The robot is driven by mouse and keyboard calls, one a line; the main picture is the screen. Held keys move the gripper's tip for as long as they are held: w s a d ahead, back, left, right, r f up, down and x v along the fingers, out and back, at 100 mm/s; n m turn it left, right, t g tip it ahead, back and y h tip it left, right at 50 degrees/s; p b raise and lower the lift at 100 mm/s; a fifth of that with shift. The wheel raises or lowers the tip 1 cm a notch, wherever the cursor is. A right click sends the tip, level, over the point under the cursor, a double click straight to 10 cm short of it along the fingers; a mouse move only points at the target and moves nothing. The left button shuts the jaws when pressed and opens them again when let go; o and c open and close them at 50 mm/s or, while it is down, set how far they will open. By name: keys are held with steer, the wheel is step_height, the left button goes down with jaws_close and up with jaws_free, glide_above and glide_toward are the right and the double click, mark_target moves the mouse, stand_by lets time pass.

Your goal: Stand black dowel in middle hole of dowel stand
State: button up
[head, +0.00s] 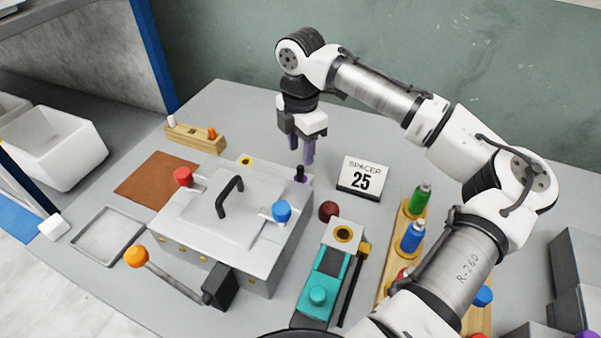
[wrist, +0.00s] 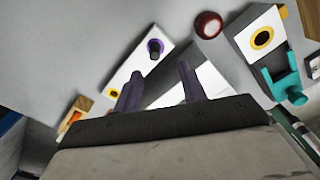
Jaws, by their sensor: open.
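The black dowel (head: 300,174) stands upright in a purple-ringed hole on the grey block beside the press lid. It also shows in the wrist view (wrist: 156,47), beyond my fingertips. My gripper (head: 302,156) is open and empty, with its purple fingers pointing down just above and behind the dowel. In the wrist view the two fingers (wrist: 161,75) are spread apart. The wooden dowel stand (head: 195,139) is at the back left, with a white dowel (head: 171,121) at its left end and an orange dowel (head: 212,133) at its right. No dowel shows between them.
The press (head: 230,213) with a black handle stands between the stand and the teal clamp (head: 318,290). A "SPACER 25" sign (head: 361,178) and dark red ball (head: 328,210) are right of my gripper.

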mark_target(300, 166)
steer(key=shift+w+f+p, duration=0.2)
steer(key=shift+f+p, duration=0.35)
steer(key=shift+f, duration=1.25)
steer(key=shift+w+f+p, duration=0.2)
steer(key=shift+f+p, duration=0.35)
steer(key=shift+f, duration=1.25)
jaws_close()
